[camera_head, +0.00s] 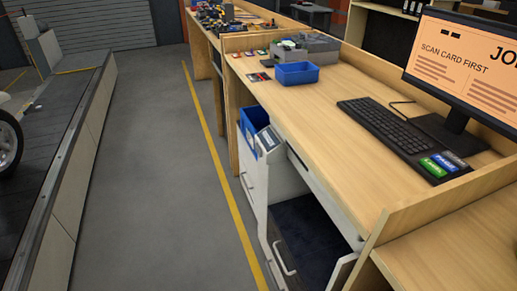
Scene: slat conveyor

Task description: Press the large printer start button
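A dark button pad (442,167) lies on the desk in front of the monitor, at the right end of the keyboard. It carries a green button (433,168), a blue button (445,162) and a grey button (455,159), each with a label too small to read surely. A white unit (270,175) with a slanted panel (268,139) stands at the desk's left side. I cannot tell whether it is the printer, or which button is the printer start. Neither of my grippers shows in the head view.
The monitor (465,62) reads "SCAN CARD FIRST". A black keyboard (385,122), blue tray (296,73) and small cards (258,77) lie on the wooden desk (320,115). A drawer (310,240) stands open below. A conveyor (60,130) runs left; grey floor (150,180) between is clear.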

